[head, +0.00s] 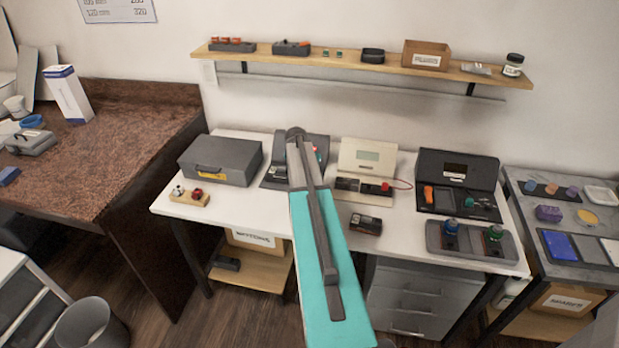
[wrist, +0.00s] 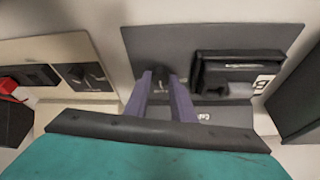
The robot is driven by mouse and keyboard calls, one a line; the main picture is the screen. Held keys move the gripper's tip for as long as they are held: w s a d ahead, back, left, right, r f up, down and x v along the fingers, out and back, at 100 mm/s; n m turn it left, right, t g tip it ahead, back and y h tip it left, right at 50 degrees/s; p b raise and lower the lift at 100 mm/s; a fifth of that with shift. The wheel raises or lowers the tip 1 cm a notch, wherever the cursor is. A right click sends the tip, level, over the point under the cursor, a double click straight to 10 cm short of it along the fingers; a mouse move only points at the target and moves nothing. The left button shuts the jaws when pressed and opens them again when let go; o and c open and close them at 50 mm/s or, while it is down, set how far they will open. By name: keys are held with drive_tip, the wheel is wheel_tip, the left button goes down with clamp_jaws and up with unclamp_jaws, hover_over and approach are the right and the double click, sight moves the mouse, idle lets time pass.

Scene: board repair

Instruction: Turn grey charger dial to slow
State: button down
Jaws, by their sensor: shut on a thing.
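The grey charger (head: 275,174) stands at the back of the white table. My arm hides much of it in the head view. In the wrist view its grey panel (wrist: 222,37) fills the middle, with a dark dial (wrist: 161,76) on it. My gripper (wrist: 161,82) has its two purple fingers shut on the dial, one on each side. The markings around the dial are too blurred to read, so its setting cannot be told. In the head view the fingers are hidden behind my arm.
A beige device (head: 367,157) stands close to the right of the charger, and a grey toolbox (head: 220,160) to its left. A black device (head: 457,170) is farther right. A small dark meter (head: 366,224) lies in front. A wooden shelf (head: 385,62) runs above.

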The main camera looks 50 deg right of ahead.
drive_tip(key=shift+w+a+m, duration=0.2)
drive_tip(key=shift+a+m, duration=0.05)
drive_tip(key=shift+m, duration=0.05)
drive_tip(key=c, duration=1.5)
unclamp_jaws()
drive_tip(key=shift+s+d, duration=0.1)
drive_tip(key=shift+r, duration=0.1)
drive_tip(key=shift+b+v, duration=1.65)
drive_tip(key=shift+v, duration=5.2)
